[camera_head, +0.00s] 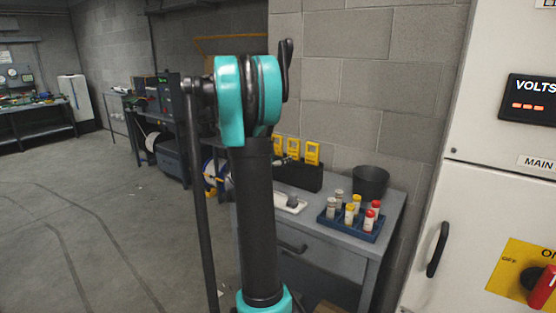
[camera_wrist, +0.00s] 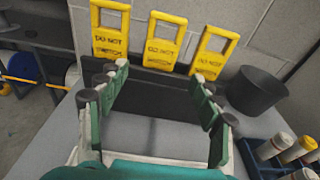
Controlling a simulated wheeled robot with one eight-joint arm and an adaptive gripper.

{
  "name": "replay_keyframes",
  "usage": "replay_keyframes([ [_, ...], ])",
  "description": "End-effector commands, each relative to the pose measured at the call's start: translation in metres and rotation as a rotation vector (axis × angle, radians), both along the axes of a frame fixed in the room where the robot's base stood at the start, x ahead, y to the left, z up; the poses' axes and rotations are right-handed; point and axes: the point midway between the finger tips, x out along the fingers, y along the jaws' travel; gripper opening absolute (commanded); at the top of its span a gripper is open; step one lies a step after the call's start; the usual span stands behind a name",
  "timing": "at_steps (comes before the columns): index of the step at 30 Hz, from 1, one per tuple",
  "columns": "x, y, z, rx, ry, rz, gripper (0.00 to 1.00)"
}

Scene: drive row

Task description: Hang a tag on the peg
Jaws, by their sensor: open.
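Three yellow tags printed "DO NOT" stand in a row in the wrist view: a left tag (camera_wrist: 109,46), a middle tag (camera_wrist: 161,54) and a right tag (camera_wrist: 208,64). Their lower ends are at a black holder (camera_wrist: 152,90) on the grey table. In the head view the right tag (camera_head: 312,153) and the holder (camera_head: 310,180) show beside my arm. My gripper (camera_wrist: 160,74) is open and empty, its fingers spread in front of the tags and pointing at the holder. I cannot make out a peg in either view.
A dark bin (camera_head: 370,182) and a blue tray (camera_head: 350,226) of capped bottles stand on the table (camera_head: 340,258). A pale cabinet (camera_head: 505,190) with a black handle (camera_head: 438,250) and a red rotary switch (camera_head: 543,288) rises at right. Floor at left is mostly clear.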

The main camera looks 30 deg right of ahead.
Motion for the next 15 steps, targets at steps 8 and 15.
replay_keyframes([
  [8,0.009,-0.022,-0.004,0.002,-0.001,-0.002,0.66],
  [15,0.018,-0.046,-0.008,0.002,-0.002,-0.001,0.66],
])
